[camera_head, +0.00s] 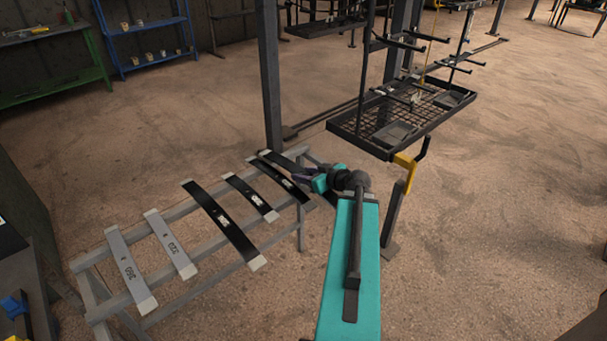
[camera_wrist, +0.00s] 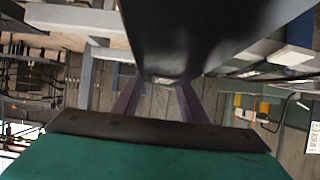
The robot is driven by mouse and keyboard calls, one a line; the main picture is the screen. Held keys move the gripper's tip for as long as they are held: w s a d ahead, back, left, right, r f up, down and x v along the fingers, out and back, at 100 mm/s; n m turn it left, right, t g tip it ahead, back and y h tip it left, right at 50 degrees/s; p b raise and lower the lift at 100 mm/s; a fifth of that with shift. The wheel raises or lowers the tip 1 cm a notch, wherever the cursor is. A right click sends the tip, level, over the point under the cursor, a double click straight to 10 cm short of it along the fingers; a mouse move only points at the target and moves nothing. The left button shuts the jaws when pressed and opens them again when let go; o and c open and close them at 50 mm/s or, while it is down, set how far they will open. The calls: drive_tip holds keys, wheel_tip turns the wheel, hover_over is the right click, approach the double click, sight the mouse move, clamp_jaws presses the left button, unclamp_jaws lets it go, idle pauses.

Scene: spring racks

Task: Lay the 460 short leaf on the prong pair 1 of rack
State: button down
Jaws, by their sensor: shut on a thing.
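My gripper (camera_head: 303,177) is at the far right end of the grey trestle, in the head view. In the wrist view my gripper (camera_wrist: 160,88) has its two purple fingers on either side of a dark leaf (camera_wrist: 195,40), shut on it. In the head view black leaves lie close to the gripper, one at the far end (camera_head: 281,176) and one nearer (camera_head: 250,196). Their numbers are too small to read, so I cannot tell which is the 460. The rack (camera_head: 345,128) stands beyond, with several dark prongs above a mesh tray.
The trestle (camera_head: 88,262) also bears a longer black leaf (camera_head: 220,222) and grey leaves marked 320 (camera_head: 170,243) and 360 (camera_head: 130,270). A dark post (camera_head: 270,80) stands behind the trestle. A yellow bracket (camera_head: 405,170) projects below the rack's near corner. Open floor lies to the right.

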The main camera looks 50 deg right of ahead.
drive_tip(key=shift+s+a+r, duration=0.15)
drive_tip(key=shift+s+a, duration=0.15)
drive_tip(key=shift+a, duration=0.05)
drive_tip(key=shift+r+p, duration=0.2)
drive_tip(key=shift+p, duration=0.7)
drive_tip(key=shift+s+a+r+p, duration=0.1)
drive_tip(key=shift+p, duration=0.9)
drive_tip(key=s+a+p, duration=0.1)
drive_tip(key=p, duration=0.5)
drive_tip(key=shift+p, duration=0.4)
drive_tip(key=shift+s+a+p, duration=0.25)
drive_tip(key=shift+a+p, duration=0.1)
drive_tip(key=shift+p, duration=1)
